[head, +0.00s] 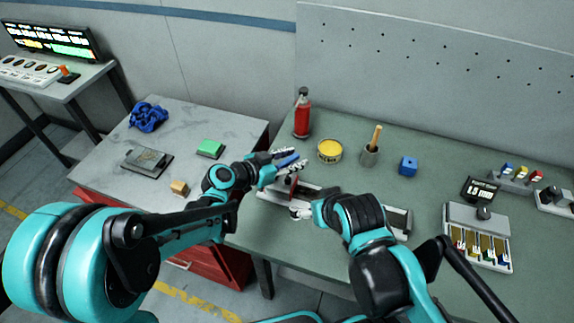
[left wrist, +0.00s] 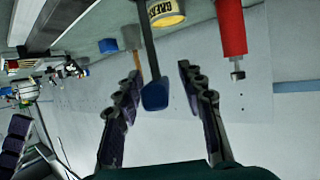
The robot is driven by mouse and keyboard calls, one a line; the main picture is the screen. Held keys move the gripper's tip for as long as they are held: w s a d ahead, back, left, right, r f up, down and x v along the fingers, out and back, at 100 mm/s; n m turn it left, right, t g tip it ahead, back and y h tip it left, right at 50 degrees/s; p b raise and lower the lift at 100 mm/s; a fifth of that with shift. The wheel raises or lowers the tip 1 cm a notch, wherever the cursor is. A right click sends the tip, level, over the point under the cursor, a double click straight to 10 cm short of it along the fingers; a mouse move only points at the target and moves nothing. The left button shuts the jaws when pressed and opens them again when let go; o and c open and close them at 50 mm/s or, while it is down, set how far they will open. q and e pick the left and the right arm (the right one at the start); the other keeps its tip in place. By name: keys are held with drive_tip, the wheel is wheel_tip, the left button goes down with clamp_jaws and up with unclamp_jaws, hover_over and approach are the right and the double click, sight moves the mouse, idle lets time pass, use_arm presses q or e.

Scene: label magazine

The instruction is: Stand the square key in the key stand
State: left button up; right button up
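My left gripper (head: 280,166) is over the left part of a long rail fixture (head: 325,193) on the green table. In the left wrist view its two fingers (left wrist: 162,105) are apart. A blue-ended dark rod (left wrist: 154,95) shows between them, with gaps on both sides. I cannot tell whether this is the square key. My right gripper (head: 300,212) is low at the front of the fixture, mostly hidden by its own arm, and its opening is unclear. A grey stand (head: 512,182) with several coloured-handled pieces, perhaps the key stand, is at the right.
A tray of coloured strips (head: 478,245) is at the right. A marble-topped table (head: 200,130) is at the left.

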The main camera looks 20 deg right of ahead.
use_arm(q)
drive_tip(key=shift+x, duration=1.1)
drive_tip(key=shift+a, duration=0.1)
clamp_jaws()
drive_tip(key=shift+r, duration=0.15)
